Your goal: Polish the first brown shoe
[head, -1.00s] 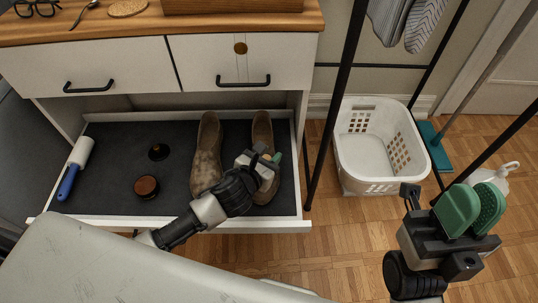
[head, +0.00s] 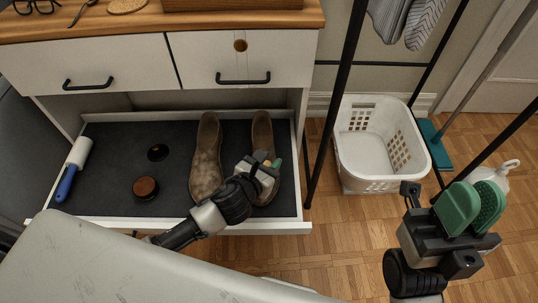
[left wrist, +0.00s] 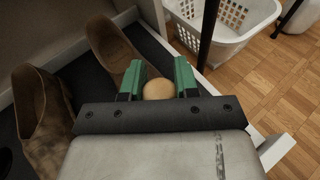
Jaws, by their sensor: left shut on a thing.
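Two brown shoes lie side by side in the open drawer. The left shoe (head: 207,160) is mottled with pale dusty patches; it also shows in the left wrist view (left wrist: 40,108). The right shoe (head: 262,128) looks more evenly brown and is partly hidden by my left gripper (head: 268,165). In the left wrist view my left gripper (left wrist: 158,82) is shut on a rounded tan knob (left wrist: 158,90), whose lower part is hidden. It is over the right shoe (left wrist: 112,48); contact cannot be told. My right gripper (head: 473,208) is open and empty, right of the drawer.
A round brown tin (head: 145,187) and a dark disc (head: 158,152) lie in the drawer (head: 105,185). A blue-handled lint roller (head: 74,168) is at its left. A white basket (head: 376,180) and dark rack poles (head: 336,105) stand to the right.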

